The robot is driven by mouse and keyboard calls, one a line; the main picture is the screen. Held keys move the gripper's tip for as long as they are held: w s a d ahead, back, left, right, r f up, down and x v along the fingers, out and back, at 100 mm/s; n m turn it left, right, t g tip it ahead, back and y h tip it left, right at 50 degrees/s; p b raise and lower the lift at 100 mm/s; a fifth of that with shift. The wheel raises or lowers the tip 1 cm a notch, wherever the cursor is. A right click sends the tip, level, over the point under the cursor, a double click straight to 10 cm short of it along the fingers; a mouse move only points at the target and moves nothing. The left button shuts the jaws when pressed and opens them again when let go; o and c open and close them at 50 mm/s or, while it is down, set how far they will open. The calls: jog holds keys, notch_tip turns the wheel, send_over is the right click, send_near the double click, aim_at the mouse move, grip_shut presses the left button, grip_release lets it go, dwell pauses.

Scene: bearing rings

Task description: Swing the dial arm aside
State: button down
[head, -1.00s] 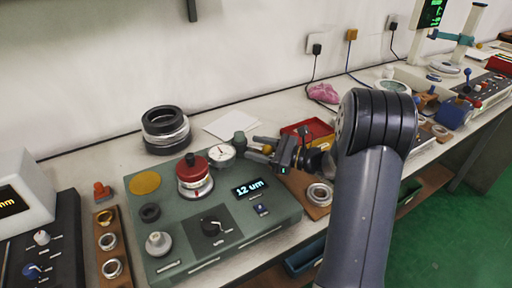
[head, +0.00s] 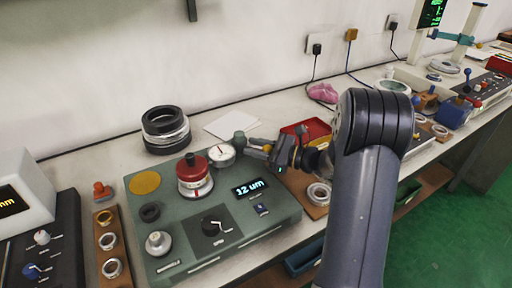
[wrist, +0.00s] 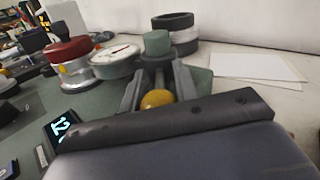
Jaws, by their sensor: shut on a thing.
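The dial gauge (head: 221,154), a white round face with a red needle, stands beside a red-topped part (head: 194,174) on the green instrument. Its arm runs from a green-capped post (head: 240,138) behind the dial. A yellow ball knob (wrist: 157,99) sits between my fingers, on the arm's side away from the dial as far as I can see. My gripper (wrist: 158,82) is shut on this knob; in the head view it reaches in from the right (head: 262,147). The display (head: 250,187) reads 12 um. My fingers partly hide the arm.
Stacked black and steel rings (head: 166,130) stand behind the instrument, with white paper (head: 231,124) beside them. A red tray (head: 306,131) and a wooden board with a ring (head: 319,193) lie to the right. A ring rack (head: 110,245) is at the left.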

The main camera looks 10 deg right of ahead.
jog(key=shift+s+a+m+t+h+b, duration=0.1)
jog(key=shift+s+m+t+h+b, duration=0.1)
jog(key=shift+m+t+h, duration=0.25)
jog(key=shift+s+a+m+t+h+b, duration=0.15)
jog(key=shift+m+t+h, duration=0.15)
jog(key=shift+t, duration=0.25)
jog(key=shift+w, duration=0.1)
jog(key=c, duration=1.1)
grip_release()
jog(key=shift+c, duration=0.2)
jog(key=shift+d, duration=0.1)
jog(key=v, duration=1)
jog(key=shift+s+d, duration=0.25)
jog(key=shift+d, duration=0.05)
